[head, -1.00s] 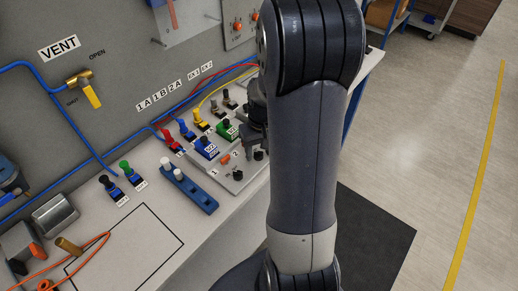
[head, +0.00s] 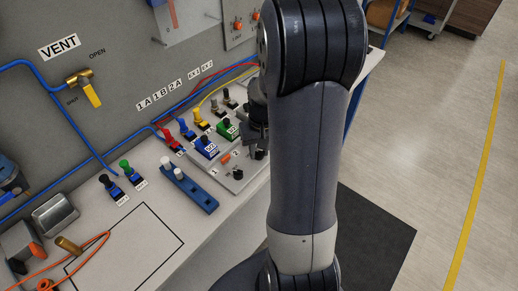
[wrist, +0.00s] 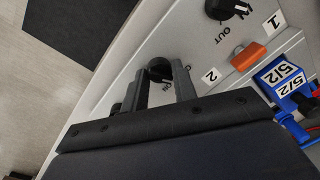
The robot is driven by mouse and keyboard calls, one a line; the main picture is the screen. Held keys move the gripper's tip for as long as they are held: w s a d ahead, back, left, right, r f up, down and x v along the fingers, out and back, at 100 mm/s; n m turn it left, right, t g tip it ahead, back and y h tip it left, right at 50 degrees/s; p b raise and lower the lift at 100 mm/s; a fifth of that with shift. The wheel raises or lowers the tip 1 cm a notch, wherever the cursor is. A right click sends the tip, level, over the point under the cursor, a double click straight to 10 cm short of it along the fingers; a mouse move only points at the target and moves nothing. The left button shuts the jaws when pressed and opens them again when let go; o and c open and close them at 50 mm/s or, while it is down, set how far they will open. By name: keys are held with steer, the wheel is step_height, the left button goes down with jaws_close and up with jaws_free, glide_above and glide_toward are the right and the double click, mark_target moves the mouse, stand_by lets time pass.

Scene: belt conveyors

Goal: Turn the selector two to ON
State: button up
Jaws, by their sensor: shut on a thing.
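Selector two is a small black knob (wrist: 158,70) on a light grey panel, beside a "2" label and ON lettering in the wrist view. My gripper (wrist: 163,78) has one finger on each side of this knob and is shut on it. The fingers and gripper body hide part of the knob and of its markings, so I cannot tell its exact pointer angle. In the head view, selector two (head: 261,155) shows at the panel's right edge, just below my gripper (head: 260,143), which my arm partly hides.
Selector one (wrist: 230,8), a black knob by the "1" label, is close by. An orange switch (wrist: 248,55) and a blue 5/2 valve (wrist: 285,80) sit beside selector two. Coloured valves and tubes crowd the panel's back.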

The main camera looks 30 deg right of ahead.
mark_target(261, 153)
steer(key=m, duration=0.5)
steer(key=shift+b, duration=0.3)
steer(key=m, duration=0.5)
steer(key=shift+s+m+h, duration=0.1)
steer(key=shift+m+h, duration=0.2)
steer(key=o, duration=1)
steer(key=shift+c, duration=0.2)
steer(key=shift+r+t, duration=0.1)
steer(key=shift+t, duration=0.2)
step_height(261, 153, up, 11)
steer(key=shift+s+d+f, duration=0.15)
steer(key=shift+s+f, duration=0.05)
steer(key=shift+s, duration=0.15)
